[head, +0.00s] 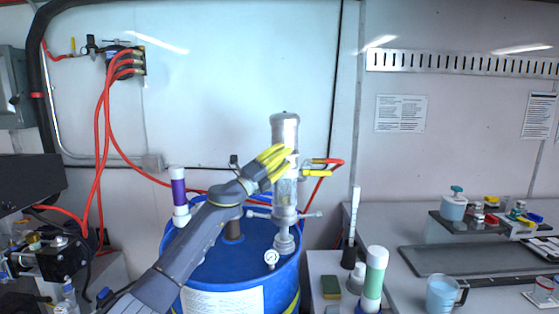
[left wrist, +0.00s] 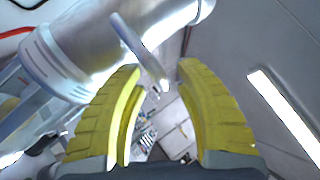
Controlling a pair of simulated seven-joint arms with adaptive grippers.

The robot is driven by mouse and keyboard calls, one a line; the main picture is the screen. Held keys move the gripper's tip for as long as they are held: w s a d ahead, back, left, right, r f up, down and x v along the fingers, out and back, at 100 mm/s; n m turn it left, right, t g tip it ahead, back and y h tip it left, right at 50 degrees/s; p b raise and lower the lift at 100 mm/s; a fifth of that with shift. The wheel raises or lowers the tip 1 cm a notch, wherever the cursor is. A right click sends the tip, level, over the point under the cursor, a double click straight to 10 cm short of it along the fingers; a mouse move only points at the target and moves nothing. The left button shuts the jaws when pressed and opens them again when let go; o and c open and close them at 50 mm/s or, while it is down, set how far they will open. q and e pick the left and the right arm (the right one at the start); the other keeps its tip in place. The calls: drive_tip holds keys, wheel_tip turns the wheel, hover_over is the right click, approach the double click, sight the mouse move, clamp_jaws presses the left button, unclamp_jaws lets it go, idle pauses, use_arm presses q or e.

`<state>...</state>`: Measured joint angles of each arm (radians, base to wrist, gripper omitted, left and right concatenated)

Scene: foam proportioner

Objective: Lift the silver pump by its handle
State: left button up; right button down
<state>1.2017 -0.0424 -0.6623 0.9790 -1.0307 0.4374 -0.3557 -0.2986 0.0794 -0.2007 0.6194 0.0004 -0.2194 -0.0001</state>
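The silver pump (head: 285,135) stands upright on the blue drum, with a clear section below its silver top. My left gripper (head: 277,160) is in front of the pump's upper body, its yellow fingers partly hiding it. In the left wrist view the left gripper (left wrist: 158,80) has its two fingers apart with a gap between them. The pump (left wrist: 90,50) fills the upper left there, and a thin silver bar (left wrist: 138,48), seemingly its handle, runs down toward the gap. I cannot tell whether the bar touches a finger. My right gripper is not in view.
The blue drum (head: 228,268) also carries a white bottle with a purple band (head: 179,195) and a small gauge (head: 271,258). Red hoses (head: 105,120) hang at left. A yellow-handled fitting (head: 318,173) is right of the pump. A grey bench (head: 380,235) with containers lies right.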

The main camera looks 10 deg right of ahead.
use_arm(q)
drive_tip(key=v, duration=1.2)
drive_tip(key=shift+f, duration=0.15)
